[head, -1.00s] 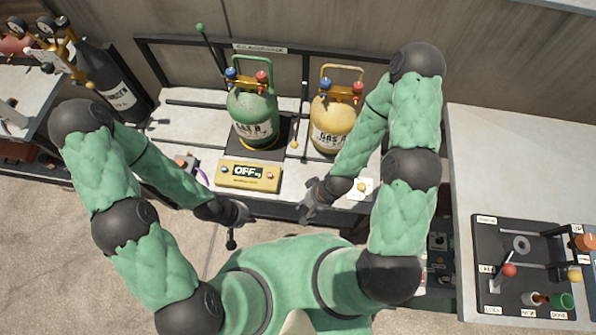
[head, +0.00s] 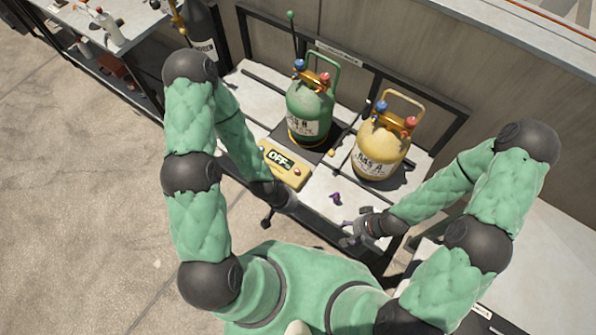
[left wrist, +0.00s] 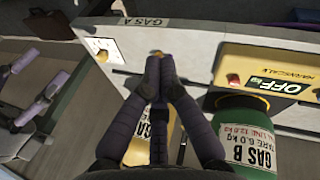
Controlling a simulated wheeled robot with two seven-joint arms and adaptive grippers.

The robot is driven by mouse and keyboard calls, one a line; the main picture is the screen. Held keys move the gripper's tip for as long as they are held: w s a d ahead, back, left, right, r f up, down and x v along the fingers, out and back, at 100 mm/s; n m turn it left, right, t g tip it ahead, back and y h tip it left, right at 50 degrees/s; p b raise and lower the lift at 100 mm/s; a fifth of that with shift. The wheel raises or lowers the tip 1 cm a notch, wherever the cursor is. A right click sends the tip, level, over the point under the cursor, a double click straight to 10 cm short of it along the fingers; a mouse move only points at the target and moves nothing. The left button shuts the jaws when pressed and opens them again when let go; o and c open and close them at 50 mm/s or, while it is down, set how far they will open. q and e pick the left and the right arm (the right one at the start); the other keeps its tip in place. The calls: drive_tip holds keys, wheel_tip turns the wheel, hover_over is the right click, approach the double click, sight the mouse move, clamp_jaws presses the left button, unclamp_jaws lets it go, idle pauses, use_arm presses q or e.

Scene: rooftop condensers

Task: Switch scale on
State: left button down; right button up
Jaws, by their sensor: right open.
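The scale's yellow control box (head: 285,180) sits at the bench's front edge, its display reading OFF. In the left wrist view the yellow box (left wrist: 275,58) is at upper right, with a red button (left wrist: 233,79) beside the display. The green cylinder (head: 309,108), labelled GAS B in the left wrist view, stands behind the box. My left gripper (left wrist: 154,68) is shut, fingertips together, left of the box in its wrist view and apart from it. In the head view, my left forearm ends close in front of the box. My right gripper (head: 350,234) is open near the bench's front edge.
A yellow cylinder (head: 382,145) stands right of the green one. A dark rail frame (head: 440,105) backs the bench. A white plate with an orange knob (left wrist: 101,51) is on the bench.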

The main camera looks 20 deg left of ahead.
use_arm(q)
drive_tip(key=w+a+f+m+t+h+b, duration=0.1)
drive_tip(key=w+a+f+m+t+b, duration=0.15)
drive_tip(key=w+m, duration=0.8)
wheel_tip(320, 180, up, 2)
drive_tip(key=m+t+h+b, duration=0.1)
drive_tip(key=m+t+b, duration=0.2)
drive_tip(key=m, duration=0.5)
hover_over(296, 172)
drive_tip(key=shift+r, duration=0.1)
wheel_tip(296, 172, down, 8)
drive_tip(key=b, duration=0.5)
drive_tip(key=shift+f+b, duration=0.45)
drive_tip(key=shift+b, duration=0.15)
drive_tip(key=shift+f+b, duration=0.4)
drive_tip(key=shift+b, duration=0.05)
